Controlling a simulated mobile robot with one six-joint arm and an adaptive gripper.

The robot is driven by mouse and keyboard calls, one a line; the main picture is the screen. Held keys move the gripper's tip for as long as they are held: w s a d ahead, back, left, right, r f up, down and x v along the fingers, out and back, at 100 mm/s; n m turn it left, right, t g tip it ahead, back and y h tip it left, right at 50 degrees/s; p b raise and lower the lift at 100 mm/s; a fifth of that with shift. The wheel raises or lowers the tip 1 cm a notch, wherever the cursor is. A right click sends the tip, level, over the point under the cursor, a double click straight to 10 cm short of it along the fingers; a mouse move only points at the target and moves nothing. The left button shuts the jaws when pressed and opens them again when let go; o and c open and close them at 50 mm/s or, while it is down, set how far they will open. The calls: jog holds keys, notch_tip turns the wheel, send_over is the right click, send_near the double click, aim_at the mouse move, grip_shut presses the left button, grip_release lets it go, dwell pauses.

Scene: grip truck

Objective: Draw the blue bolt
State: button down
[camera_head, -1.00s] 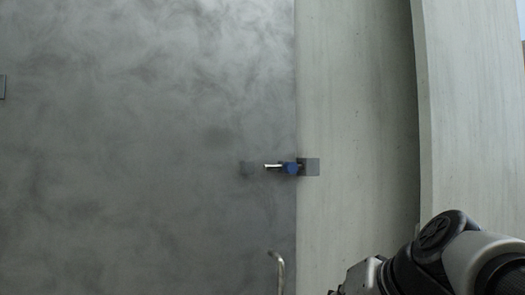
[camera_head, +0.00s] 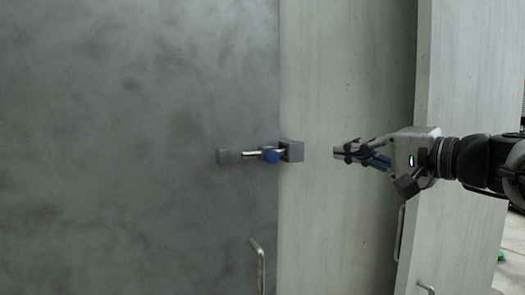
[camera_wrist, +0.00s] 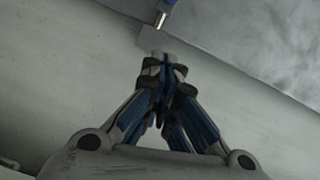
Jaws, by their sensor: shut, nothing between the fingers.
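The blue bolt (camera_head: 270,155) has a blue knob on a silver rod. It sits on the seam between a dark grey panel and a pale panel, beside a grey block (camera_head: 291,151) on the pale panel. Its rod reaches left toward a second grey block (camera_head: 229,156) on the dark panel. My gripper (camera_head: 337,153) is shut and empty, pointing left, at about the bolt's height and apart from it on the right. In the wrist view, the bolt (camera_wrist: 168,4) shows in part at the top edge, beyond my gripper's fingertips (camera_wrist: 157,62).
A metal handle (camera_head: 259,265) is on the dark panel (camera_head: 120,100) below the bolt. More handles (camera_head: 400,232) are on the pale panels (camera_head: 345,220) at the right.

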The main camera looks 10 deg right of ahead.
aim_at(271, 157)
jog(key=p+x, duration=0.2)
jog(key=x, duration=0.8)
jog(key=a, duration=0.2)
jog(key=s+a, duration=0.1)
jog(key=shift+f, duration=0.3)
jog(key=shift+s+a, duration=0.2)
jog(key=shift+a, duration=0.1)
jog(key=shift+w+f, duration=0.15)
jog(key=shift+w, duration=0.05)
jog(key=a+b, duration=0.1)
jog(key=a, duration=0.1)
jog(key=s+a+b, duration=0.1)
jog(key=a, duration=0.1)
jog(key=s+a+b, duration=0.1)
jog(key=a, duration=0.1)
jog(key=shift+s+b, duration=0.1)
jog(key=shift+b, duration=0.3)
jog(key=shift+d, duration=0.15)
